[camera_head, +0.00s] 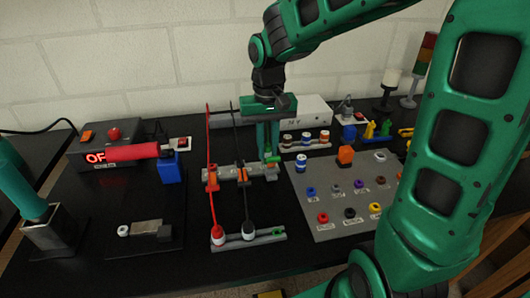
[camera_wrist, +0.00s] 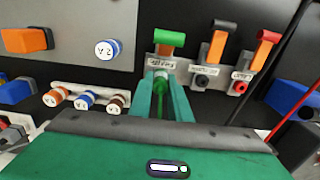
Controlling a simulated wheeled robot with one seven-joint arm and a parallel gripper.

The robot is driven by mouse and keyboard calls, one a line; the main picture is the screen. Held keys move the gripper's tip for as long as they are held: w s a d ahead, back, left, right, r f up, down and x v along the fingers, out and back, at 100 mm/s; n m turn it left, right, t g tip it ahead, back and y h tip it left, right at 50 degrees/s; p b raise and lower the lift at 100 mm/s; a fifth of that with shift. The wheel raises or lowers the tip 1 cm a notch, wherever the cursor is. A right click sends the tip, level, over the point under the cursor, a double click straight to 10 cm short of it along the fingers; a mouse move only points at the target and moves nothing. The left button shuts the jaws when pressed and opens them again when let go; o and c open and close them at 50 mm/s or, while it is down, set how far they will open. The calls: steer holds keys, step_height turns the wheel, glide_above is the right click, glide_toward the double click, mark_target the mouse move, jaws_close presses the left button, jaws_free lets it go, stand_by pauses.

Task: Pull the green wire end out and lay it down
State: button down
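The green wire end (camera_wrist: 160,80) sits at the socket of a grey terminal block, under a green lever (camera_wrist: 168,38). The green lever also shows in the head view (camera_head: 272,160). My gripper (camera_wrist: 160,86) reaches down to it, one finger on each side. The green collar fills the narrow gap between the fingertips, and the green wire runs back between the fingers. In the head view my gripper (camera_head: 268,154) stands at the right end of the terminal block (camera_head: 236,175). The exact contact is partly hidden by the fingers.
A red wire (camera_head: 210,190) and a black wire (camera_head: 242,185) rise close left of my gripper, by two orange levers. A grey holder (camera_head: 270,236) lies in front, with bare room on its right. A plug board (camera_head: 340,215) is at right, a blue block (camera_head: 169,168) at left.

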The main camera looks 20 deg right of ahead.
mark_target(268, 145)
steer(key=shift+r, duration=0.1)
steer(key=shift+r, duration=2.9)
